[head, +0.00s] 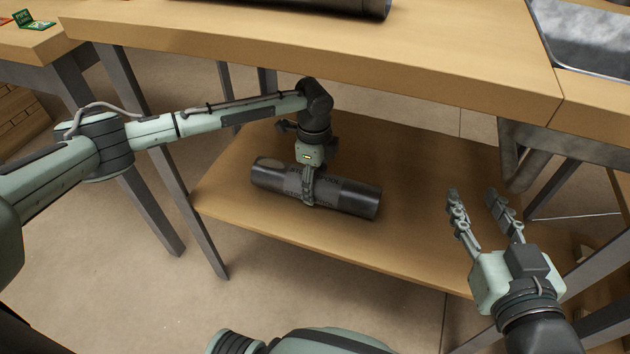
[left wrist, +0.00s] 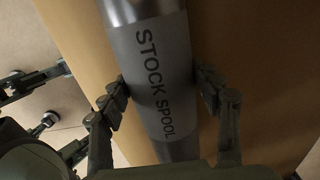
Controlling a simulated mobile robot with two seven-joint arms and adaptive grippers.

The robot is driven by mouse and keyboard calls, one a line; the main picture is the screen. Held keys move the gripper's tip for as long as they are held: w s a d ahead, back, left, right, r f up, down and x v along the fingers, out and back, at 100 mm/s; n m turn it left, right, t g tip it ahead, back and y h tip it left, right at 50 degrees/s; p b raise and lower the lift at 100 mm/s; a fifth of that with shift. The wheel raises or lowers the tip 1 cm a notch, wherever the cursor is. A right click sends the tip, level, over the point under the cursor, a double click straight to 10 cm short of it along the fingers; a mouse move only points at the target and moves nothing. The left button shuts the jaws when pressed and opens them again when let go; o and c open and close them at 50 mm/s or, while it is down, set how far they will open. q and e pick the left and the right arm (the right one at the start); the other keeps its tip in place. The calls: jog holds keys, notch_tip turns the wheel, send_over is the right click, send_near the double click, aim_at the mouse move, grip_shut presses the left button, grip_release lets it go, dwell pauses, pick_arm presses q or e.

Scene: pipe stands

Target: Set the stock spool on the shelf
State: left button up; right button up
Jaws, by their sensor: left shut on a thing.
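The stock spool (head: 345,193) is a dark grey metal cylinder with a lettered band. It lies on its side on or just above the wooden lower shelf (head: 420,200), under the table top; a gap below it cannot be made out. My left gripper (head: 309,195) reaches in from above and is shut around its middle. In the left wrist view, the label "STOCK SPOOL" shows on the spool (left wrist: 155,80) between the two fingers of my left gripper (left wrist: 160,92). My right gripper (head: 478,198) is open and empty, in front of the shelf at the right.
Metal legs (head: 190,200) stand at the left. A grey tray (head: 590,35) is at the top right. The shelf is clear right of the spool.

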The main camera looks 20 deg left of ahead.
aim_at(315, 177)
pick_arm(q)
jog(key=shift+w+f, duration=0.1)
dwell(0.5)
jog(key=o, duration=1.4)
jog(key=shift+o, duration=0.3)
jog(key=shift+f, duration=0.1)
jog(key=o, duration=0.5)
jog(key=shift+f, duration=0.1)
jog(key=shift+s+r, duration=0.2)
jog(key=shift+r, duration=3.65)
